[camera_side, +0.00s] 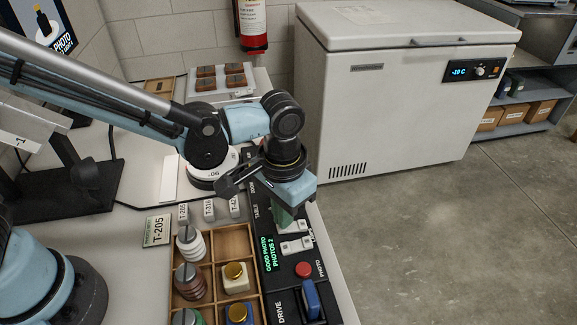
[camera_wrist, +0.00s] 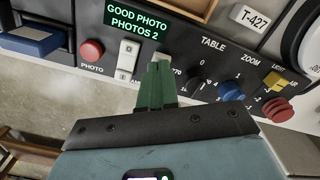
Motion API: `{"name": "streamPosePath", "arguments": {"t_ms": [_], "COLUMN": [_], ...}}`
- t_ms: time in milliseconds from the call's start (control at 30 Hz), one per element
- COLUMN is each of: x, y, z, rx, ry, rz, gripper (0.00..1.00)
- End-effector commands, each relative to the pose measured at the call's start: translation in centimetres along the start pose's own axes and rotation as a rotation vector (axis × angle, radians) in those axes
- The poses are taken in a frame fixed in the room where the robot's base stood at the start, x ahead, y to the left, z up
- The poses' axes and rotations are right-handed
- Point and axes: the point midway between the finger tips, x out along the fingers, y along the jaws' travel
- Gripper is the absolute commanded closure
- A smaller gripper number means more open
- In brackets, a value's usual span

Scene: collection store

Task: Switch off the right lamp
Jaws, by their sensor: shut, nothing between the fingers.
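Two white rocker switches are on the black control panel (camera_side: 258,222). The nearer one (camera_side: 297,245) stands clear of my gripper in the side view and shows in the wrist view (camera_wrist: 128,60). The farther one (camera_side: 294,226) is right at my fingertips and partly hidden behind them in the wrist view. My gripper (camera_side: 283,217) points down at the panel, its green fingers shut and empty. In the wrist view the fingertips (camera_wrist: 158,68) overlap the farther switch; whether they touch it I cannot tell. The right lamp itself I cannot make out.
A red PHOTO button (camera_side: 303,269) and a blue DRIVE lever (camera_side: 311,298) are nearer on the panel. Knobs, including a blue one (camera_wrist: 231,91), sit beside the fingers. A wooden compartment tray (camera_side: 257,292) with jars adjoins the panel. A white chest freezer (camera_side: 395,110) stands behind.

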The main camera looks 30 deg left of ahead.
Motion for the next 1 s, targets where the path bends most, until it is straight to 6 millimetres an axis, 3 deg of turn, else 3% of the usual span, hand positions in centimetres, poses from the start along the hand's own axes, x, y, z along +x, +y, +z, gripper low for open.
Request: {"name": "streamPosePath", "arguments": {"t_ms": [700,1000], "x": [1.0,-0.4], "y": [0.0,0.0], "z": [0.0,0.0], "rx": [0.000,0.000], "ry": [0.000,0.000], "rz": [0.000,0.000], "gripper": [1.00,1.00]}}
